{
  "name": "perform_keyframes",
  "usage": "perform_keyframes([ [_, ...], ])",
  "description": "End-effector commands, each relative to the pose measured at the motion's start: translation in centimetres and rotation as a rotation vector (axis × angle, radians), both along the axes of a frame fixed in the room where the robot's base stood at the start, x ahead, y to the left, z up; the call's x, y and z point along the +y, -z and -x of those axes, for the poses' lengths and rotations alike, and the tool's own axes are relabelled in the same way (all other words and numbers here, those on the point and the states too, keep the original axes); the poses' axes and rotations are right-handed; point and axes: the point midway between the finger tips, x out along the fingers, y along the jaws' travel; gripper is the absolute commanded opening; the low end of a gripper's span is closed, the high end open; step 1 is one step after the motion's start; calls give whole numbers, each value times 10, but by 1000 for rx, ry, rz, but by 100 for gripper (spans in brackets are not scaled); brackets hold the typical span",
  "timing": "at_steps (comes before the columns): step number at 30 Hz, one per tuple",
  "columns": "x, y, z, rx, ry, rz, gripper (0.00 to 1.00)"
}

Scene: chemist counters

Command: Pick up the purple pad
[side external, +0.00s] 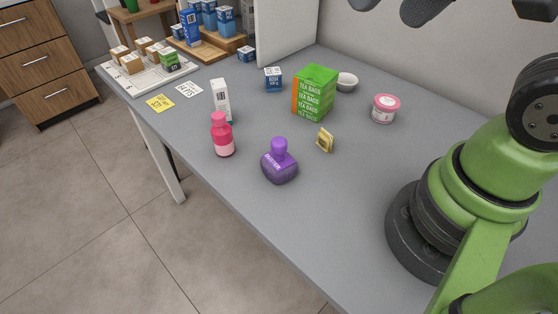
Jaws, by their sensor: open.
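The purple item (279,167) stands upright on the grey counter, near its front-left edge in the middle of the view. It has a wide, dark purple lower body with small lettering and a lighter purple knob on top. No other purple thing shows. I cannot make out my gripper's jaws. Dark parts (428,10) are cut off by the top edge, and I cannot tell what they are. Nothing touches the purple item.
A pink bottle (222,140) and a white box (221,98) stand left of it. A small yellowish packet (325,140) lies right of it, with a green tea bags box (316,93) behind. A pink-lidded jar (385,109) and white bowl (347,82) stand farther right.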

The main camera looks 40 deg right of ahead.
Motion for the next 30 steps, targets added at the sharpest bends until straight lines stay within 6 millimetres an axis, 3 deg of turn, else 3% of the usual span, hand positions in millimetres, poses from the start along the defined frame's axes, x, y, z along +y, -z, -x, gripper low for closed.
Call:
perform_keyframes([
  [8,19,54,-68,238,-63,75,89],
  [13,36,107,-98,365,-106,133,89],
  [18,49,156,-110,456,-142,181,89],
  [30,55,214,-113,507,-159,207,89],
])
